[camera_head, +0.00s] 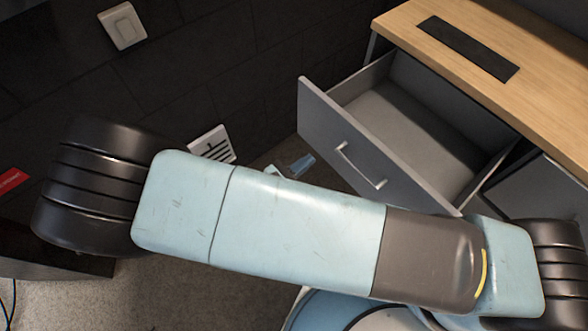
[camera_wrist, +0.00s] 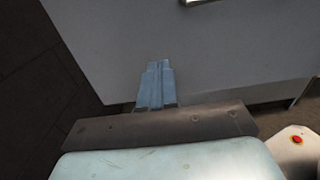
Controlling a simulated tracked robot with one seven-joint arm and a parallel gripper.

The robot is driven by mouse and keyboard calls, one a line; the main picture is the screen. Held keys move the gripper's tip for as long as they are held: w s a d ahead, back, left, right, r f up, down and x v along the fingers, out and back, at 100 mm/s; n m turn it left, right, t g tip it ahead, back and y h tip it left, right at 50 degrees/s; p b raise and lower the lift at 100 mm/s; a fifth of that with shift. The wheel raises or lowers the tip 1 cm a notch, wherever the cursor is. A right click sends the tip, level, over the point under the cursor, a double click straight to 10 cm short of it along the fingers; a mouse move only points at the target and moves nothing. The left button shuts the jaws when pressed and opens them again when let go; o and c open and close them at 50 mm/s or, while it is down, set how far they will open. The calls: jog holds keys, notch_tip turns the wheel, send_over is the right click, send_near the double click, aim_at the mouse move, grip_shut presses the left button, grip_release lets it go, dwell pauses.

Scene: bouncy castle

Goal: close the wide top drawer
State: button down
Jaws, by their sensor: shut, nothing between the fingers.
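The wide top drawer (camera_head: 388,154) is pulled well out of a wooden-topped cabinet, and its inside looks empty. Its grey front panel (camera_head: 345,140) carries a silver bar handle (camera_head: 359,166). My gripper (camera_head: 303,163) is shut and empty, in front of and below the drawer front's left part in the head view; my arm hides most of what lies below it. In the wrist view my gripper (camera_wrist: 159,66) shows as light blue fingers together against the grey drawer front (camera_wrist: 230,50). I cannot tell whether they touch it. The handle (camera_wrist: 197,2) shows at the top edge.
The wooden cabinet top (camera_head: 480,50) has a dark inset strip (camera_head: 468,48). A dark tiled wall with a white switch (camera_head: 122,25) and a white vent plate (camera_head: 212,145) stands at the left. Grey carpet (camera_head: 190,300) shows below my arm.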

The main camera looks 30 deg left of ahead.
aim_at(332, 143)
jog(key=x, duration=0.7)
jog(key=shift+w, duration=0.1)
